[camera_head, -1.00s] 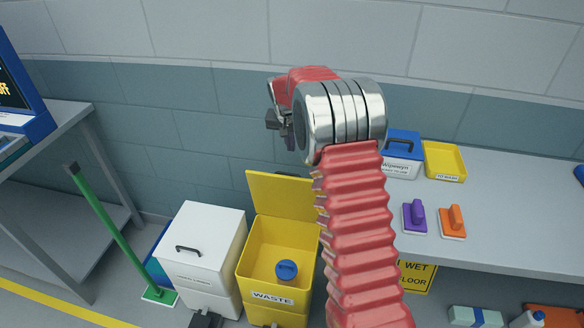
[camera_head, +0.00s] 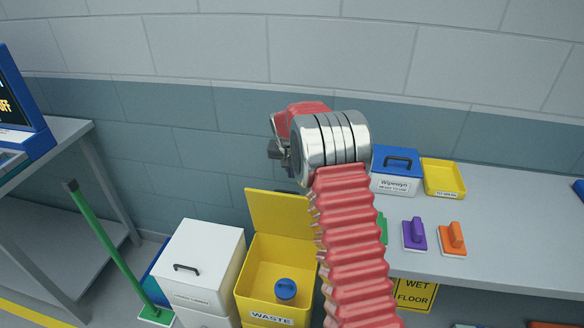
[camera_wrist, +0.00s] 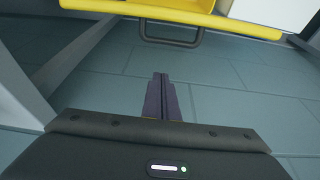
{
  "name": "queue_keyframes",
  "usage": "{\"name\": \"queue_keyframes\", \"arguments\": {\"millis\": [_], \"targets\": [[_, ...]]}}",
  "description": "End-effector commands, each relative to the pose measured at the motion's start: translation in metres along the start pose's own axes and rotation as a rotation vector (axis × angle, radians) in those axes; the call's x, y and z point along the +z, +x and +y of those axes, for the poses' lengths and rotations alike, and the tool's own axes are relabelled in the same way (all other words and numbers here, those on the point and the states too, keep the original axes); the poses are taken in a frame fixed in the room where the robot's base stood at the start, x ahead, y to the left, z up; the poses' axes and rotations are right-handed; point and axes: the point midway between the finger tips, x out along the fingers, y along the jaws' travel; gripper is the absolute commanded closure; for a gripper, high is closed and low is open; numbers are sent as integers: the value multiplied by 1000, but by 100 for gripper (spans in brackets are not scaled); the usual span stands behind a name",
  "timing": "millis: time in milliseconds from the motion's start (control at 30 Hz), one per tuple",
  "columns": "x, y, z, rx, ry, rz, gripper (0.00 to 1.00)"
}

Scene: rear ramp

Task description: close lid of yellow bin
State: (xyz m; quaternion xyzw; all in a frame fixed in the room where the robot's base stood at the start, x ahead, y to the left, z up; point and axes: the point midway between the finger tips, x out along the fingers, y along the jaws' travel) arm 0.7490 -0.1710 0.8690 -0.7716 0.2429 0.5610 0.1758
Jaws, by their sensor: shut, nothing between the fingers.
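The yellow bin (camera_head: 273,276), labelled WASTE, stands on the floor at lower centre in the head view. Its lid (camera_head: 278,214) stands open, upright at the back near the wall. A blue round object (camera_head: 286,289) lies inside. My gripper (camera_head: 276,152) appears above the lid in the picture, partly hidden by my wrist and apart from the bin. In the wrist view my gripper (camera_wrist: 162,98) is shut and empty. A yellow part with a dark handle (camera_wrist: 172,34), probably the lid or bin edge, lies beyond the fingertips at the top.
A white bin (camera_head: 200,262) stands left of the yellow bin, beside a green-handled tool (camera_head: 110,245). The right-hand table (camera_head: 500,215) holds a blue box (camera_head: 397,172), a yellow tray (camera_head: 443,178) and purple and orange tools. A grey table (camera_head: 65,130) stands left. The block wall is behind.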

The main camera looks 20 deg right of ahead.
Motion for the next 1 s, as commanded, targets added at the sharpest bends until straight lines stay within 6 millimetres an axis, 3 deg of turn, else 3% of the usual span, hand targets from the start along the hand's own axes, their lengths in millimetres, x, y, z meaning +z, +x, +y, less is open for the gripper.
{"name": "queue_keyframes", "arguments": {"millis": [400, 1000], "targets": [[0, 46, 0, 0, 0, 0, 100], [37, 31, 0, 0, 0, 1, 100]]}}
